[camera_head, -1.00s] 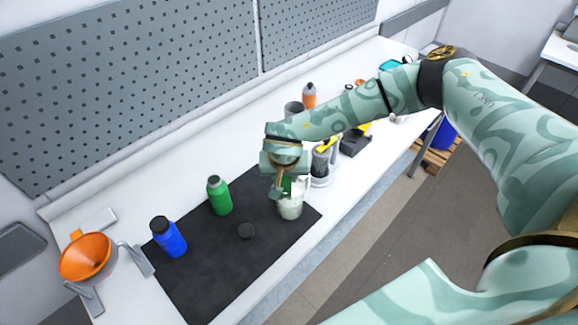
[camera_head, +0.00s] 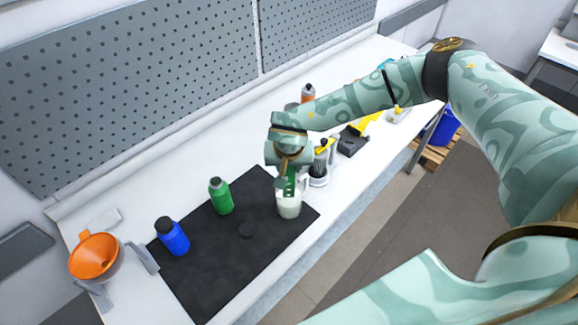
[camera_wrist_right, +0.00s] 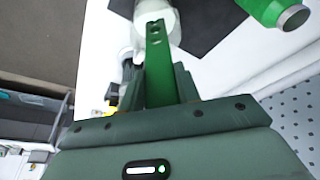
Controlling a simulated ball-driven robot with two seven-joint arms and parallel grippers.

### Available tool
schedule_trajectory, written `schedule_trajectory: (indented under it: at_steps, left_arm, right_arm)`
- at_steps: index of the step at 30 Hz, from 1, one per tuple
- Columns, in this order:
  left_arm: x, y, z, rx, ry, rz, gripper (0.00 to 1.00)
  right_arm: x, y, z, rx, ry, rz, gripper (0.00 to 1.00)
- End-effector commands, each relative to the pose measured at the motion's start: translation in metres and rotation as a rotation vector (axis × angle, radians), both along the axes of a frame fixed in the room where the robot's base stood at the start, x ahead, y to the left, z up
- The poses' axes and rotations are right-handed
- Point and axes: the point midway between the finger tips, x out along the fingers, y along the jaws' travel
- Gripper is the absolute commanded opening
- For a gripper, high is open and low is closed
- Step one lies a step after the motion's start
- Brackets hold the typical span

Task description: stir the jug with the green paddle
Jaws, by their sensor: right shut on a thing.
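The white jug (camera_head: 289,207) stands on the right end of the black mat (camera_head: 212,281). The green paddle (camera_head: 289,184) is upright in my right gripper (camera_head: 284,180), with its lower end at the jug's mouth. In the right wrist view the green paddle (camera_wrist_right: 158,70) runs between the two fingers of the right gripper (camera_wrist_right: 160,85) toward the white jug (camera_wrist_right: 158,15). How deep the paddle's tip sits is hard to tell. My left gripper is not in view.
An orange funnel (camera_head: 95,257) stands at the left. A holder with a brush (camera_head: 318,172) stands close behind the jug. A pegboard (camera_head: 130,85) lines the wall.

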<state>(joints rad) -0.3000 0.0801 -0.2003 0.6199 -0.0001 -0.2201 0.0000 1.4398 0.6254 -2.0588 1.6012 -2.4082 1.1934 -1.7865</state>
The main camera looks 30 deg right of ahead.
Motion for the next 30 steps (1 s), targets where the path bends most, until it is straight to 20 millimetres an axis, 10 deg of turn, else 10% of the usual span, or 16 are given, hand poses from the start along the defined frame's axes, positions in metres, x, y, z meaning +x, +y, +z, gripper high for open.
schedule_trajectory:
  at_steps: [30]
  left_arm:
    - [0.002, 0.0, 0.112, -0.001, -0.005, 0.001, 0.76]
  right_arm:
    - [0.0, 0.0, 0.124, 0.0, 0.0, 0.001, 0.1]
